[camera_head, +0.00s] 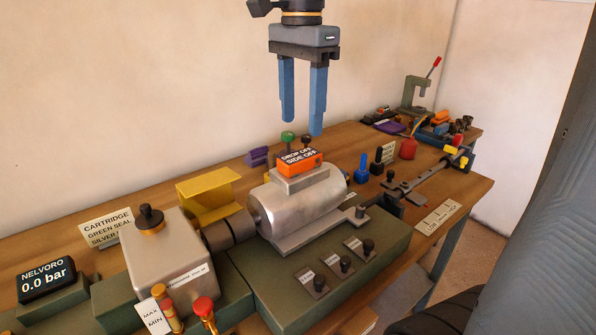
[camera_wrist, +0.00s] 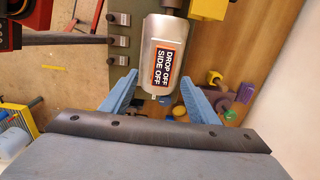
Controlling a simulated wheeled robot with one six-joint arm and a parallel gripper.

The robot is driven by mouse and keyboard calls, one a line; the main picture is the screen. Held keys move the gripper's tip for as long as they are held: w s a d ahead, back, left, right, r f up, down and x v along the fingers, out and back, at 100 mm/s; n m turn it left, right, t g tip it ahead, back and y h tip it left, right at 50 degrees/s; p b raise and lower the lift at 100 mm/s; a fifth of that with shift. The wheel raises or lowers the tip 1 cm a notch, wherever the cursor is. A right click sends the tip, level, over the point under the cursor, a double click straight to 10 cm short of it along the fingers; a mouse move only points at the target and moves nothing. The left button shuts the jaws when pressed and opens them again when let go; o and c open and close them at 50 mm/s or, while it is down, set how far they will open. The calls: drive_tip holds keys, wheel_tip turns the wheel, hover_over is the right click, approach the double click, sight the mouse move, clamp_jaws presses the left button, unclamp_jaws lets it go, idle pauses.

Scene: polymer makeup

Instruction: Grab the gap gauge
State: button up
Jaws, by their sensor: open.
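I cannot tell for certain which thing is the gap gauge; no label I can read names it. Candidates in the head view are several small labelled plates with black knobs (camera_head: 345,264) in a row on the green base. My gripper (camera_head: 302,127) hangs open and empty, blue fingers down, above and apart from the metal cylinder (camera_head: 285,212). On top of the cylinder is an orange block (camera_head: 299,160) reading "DROP OFF SIDE OFF". In the wrist view the orange block (camera_wrist: 167,67) shows between the fingers, and the knobbed plates (camera_wrist: 118,41) lie to the left.
A metal box with a black knob (camera_head: 168,255) and a yellow bracket (camera_head: 208,195) stand left of the cylinder. A red-topped valve (camera_head: 204,306) is at the front. Blue and black upright pieces (camera_head: 362,168) and a press (camera_head: 416,95) stand farther right. The air around my gripper is clear.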

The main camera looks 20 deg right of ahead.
sight(300, 155)
drive_tip(key=shift+w+f+p, duration=0.2)
drive_tip(key=shift+f+p, duration=0.25)
drive_tip(key=shift+f, duration=1.65)
drive_tip(key=shift+w+f+p, duration=0.15)
drive_tip(key=shift+f+p, duration=0.25)
drive_tip(key=shift+f, duration=1.65)
drive_tip(key=c, duration=1.2)
